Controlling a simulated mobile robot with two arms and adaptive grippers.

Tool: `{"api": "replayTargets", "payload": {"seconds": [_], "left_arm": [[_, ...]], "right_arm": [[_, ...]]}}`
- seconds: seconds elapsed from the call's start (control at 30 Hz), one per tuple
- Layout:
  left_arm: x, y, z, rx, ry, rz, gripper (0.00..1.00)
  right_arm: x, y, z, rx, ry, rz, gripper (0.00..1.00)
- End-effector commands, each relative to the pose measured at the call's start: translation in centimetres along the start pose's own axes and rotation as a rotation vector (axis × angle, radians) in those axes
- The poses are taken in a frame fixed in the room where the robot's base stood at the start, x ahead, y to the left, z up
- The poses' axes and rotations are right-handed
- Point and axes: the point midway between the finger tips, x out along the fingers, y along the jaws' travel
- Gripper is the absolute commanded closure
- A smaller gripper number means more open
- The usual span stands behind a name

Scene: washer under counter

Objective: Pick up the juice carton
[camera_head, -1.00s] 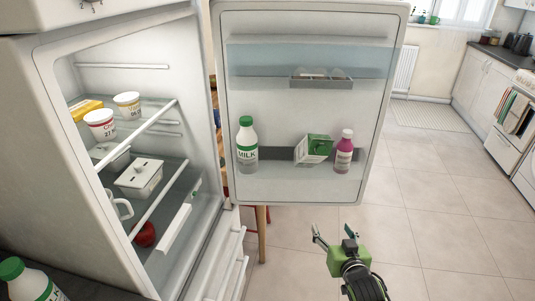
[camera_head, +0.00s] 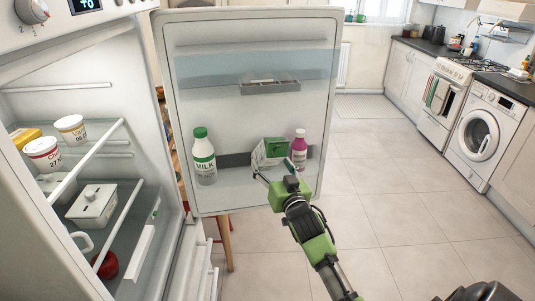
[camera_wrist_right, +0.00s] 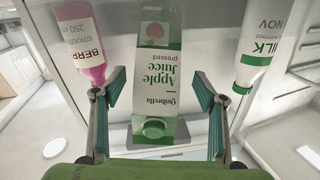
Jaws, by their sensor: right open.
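In the right wrist view the carton (camera_wrist_right: 156,75), labelled apple juice, appears upside down between the two fingers. My right gripper (camera_head: 275,174) is open in front of the carton. In the wrist view its fingers (camera_wrist_right: 160,115) are spread, one on each side of the carton, with gaps; whether either touches it I cannot tell. My left gripper is not in view.
A milk bottle (camera_head: 204,156) stands left of the carton and a pink berry smoothie bottle (camera_head: 299,149) close on its right. An egg tray (camera_head: 270,87) is higher on the door. Fridge shelves (camera_head: 95,150) are left; open floor (camera_head: 390,215) is right.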

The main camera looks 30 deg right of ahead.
Motion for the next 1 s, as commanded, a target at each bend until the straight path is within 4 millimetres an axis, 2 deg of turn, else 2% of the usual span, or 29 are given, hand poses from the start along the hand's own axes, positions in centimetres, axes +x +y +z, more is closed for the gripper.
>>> {"api": "replayTargets", "payload": {"seconds": [0.17,0.6,0.9,0.93,1.0], "left_arm": [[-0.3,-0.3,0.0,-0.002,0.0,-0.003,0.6],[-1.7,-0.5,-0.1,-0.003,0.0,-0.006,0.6],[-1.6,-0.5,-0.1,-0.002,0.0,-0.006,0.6],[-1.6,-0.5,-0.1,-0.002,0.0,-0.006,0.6],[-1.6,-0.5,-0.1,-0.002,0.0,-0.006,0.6]], "right_arm": [[0.8,0.1,0.0,0.0,-0.001,0.0,0.35],[5.2,0.4,0.6,0.0,-0.001,0.001,0.35],[5.5,0.4,0.7,0.0,-0.001,0.0,0.35],[5.5,0.4,0.7,0.0,-0.001,0.0,0.37],[5.5,0.4,0.7,0.0,-0.001,0.0,0.55]]}}
